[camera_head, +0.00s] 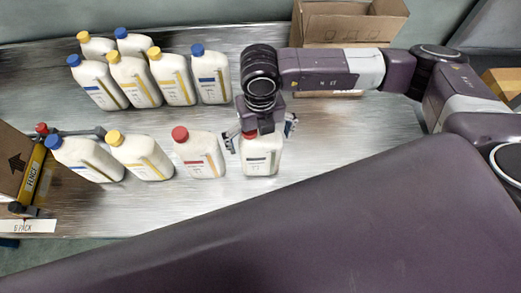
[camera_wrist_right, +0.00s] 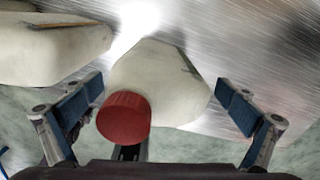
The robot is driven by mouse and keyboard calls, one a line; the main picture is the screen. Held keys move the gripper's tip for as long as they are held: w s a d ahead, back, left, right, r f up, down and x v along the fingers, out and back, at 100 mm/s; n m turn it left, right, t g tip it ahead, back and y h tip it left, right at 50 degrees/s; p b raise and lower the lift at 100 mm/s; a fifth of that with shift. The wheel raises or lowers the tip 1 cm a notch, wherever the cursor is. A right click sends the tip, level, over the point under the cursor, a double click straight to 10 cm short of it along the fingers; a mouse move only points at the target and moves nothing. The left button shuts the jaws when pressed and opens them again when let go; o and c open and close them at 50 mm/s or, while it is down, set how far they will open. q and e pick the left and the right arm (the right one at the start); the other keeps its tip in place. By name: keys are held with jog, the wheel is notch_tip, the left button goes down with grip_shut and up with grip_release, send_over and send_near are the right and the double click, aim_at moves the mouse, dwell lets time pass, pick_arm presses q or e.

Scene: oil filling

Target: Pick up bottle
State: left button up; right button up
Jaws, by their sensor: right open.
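A white bottle with a red cap (camera_head: 261,159) stands upright on the metal table, at the right end of the front row. My right gripper (camera_head: 261,137) is open above it, with one finger on each side of the bottle. In the right wrist view the bottle (camera_wrist_right: 160,80) and its red cap lie between the two blue-padded fingers (camera_wrist_right: 165,110), with visible gaps on both sides. The gripper partly hides the bottle's cap in the head view. My left gripper is not in view.
Another red-capped bottle (camera_head: 199,155) stands just left, beside a yellow-capped (camera_head: 140,156) and a blue-capped bottle (camera_head: 85,158). Several more bottles (camera_head: 133,78) stand behind. An open cardboard box (camera_head: 350,22) is at the back. The table (camera_head: 340,140) is clear to the right.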

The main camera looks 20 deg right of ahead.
jog(key=c, duration=1.5)
jog(key=shift+c, duration=1.1)
jog(key=shift+w+r, duration=0.1)
jog(key=shift+r, duration=0.1)
